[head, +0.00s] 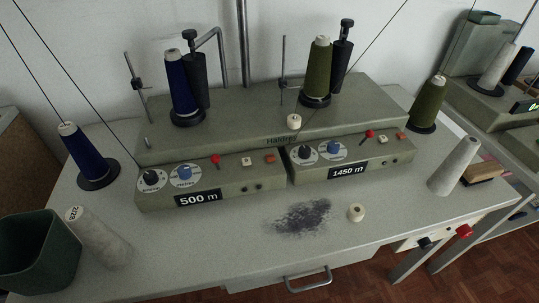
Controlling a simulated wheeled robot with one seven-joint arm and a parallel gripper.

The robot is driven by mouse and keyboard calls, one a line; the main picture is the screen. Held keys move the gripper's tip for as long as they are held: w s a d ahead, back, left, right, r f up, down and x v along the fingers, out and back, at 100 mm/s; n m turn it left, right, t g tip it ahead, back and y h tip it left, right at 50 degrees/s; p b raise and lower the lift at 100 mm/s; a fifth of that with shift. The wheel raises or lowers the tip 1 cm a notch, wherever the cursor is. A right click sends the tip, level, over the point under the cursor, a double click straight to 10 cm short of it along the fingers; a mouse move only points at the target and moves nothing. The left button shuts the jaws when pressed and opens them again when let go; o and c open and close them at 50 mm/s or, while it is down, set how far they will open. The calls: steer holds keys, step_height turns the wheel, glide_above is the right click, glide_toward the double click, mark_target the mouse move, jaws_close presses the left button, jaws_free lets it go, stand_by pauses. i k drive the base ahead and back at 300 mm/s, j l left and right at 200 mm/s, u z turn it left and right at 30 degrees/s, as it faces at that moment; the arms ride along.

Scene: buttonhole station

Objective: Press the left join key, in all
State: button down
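The sewing-thread winder (265,108) stands on the table with two control panels side by side. The left panel (228,185) has a black dial (151,177), a blue dial (184,173), a small red-tipped lever (215,160), a pale key (247,161), an orange-red key (270,158) and a display (198,198) reading 500 m. The right panel (380,153) has a like layout and its display (347,171) reads 1450 m. No label shows which key is the join key. Nothing touches the keys. My gripper is not in view.
Blue cones (78,155) and (181,90) and green cones (319,72) and (428,105) stand around the winder. A pale cone (98,238) and dark green bin (38,250) stand front left. Dark lint (299,217) and a small spool (356,212) lie in front.

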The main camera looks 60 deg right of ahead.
mark_target(270, 157)
steer(key=k+l+z, duration=0.1)
steer(key=k, duration=0.3)
steer(key=k+l+z, duration=0.1)
steer(key=k+l, duration=0.15)
steer(key=k+l+z, duration=0.1)
steer(key=k+l, duration=0.15)
steer(key=k, duration=0.2)
